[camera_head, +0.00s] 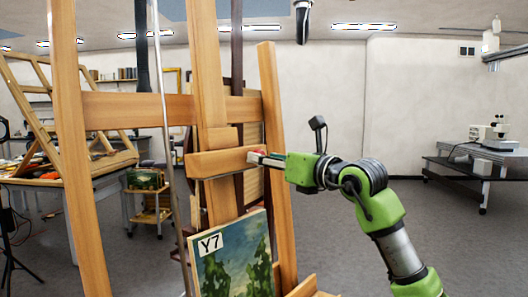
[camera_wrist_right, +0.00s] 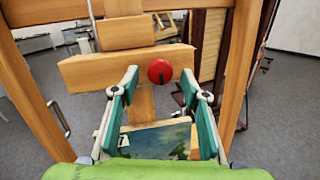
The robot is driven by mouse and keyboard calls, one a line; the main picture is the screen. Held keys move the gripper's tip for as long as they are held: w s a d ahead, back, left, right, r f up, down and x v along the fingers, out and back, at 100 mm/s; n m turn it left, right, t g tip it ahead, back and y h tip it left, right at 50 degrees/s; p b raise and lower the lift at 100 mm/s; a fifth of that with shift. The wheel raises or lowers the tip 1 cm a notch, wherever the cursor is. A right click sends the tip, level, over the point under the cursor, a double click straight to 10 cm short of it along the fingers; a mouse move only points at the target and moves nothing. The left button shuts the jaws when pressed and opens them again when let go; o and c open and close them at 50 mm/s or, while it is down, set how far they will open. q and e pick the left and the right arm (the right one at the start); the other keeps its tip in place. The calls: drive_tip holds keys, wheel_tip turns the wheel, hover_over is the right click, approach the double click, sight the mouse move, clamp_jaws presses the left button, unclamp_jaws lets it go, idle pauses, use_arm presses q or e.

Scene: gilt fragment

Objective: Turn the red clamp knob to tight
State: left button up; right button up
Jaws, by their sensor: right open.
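The red clamp knob (camera_wrist_right: 160,71) is round with a dark mark on its lower part. It sits on the front of the easel's wooden crossbar (camera_wrist_right: 90,73), near the bar's right end in the right wrist view. In the head view the knob (camera_head: 257,152) is mostly hidden behind my right gripper (camera_head: 262,158). In the right wrist view my right gripper (camera_wrist_right: 160,85) is open and empty, its two teal fingers apart with the knob ahead between and slightly beyond their tips. I cannot tell whether they touch it. My left gripper is not in view.
A landscape painting marked Y7 (camera_head: 235,262) stands on the easel below the crossbar. The easel's right post (camera_head: 275,130) is close to my right gripper. A cluttered worktable (camera_head: 50,182) is at the left and a microscope bench (camera_head: 470,165) at the right. Floor at the right is clear.

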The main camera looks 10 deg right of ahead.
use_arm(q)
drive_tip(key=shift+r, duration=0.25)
use_arm(e)
drive_tip(key=shift+x, duration=0.8)
drive_tip(key=c, duration=1.1)
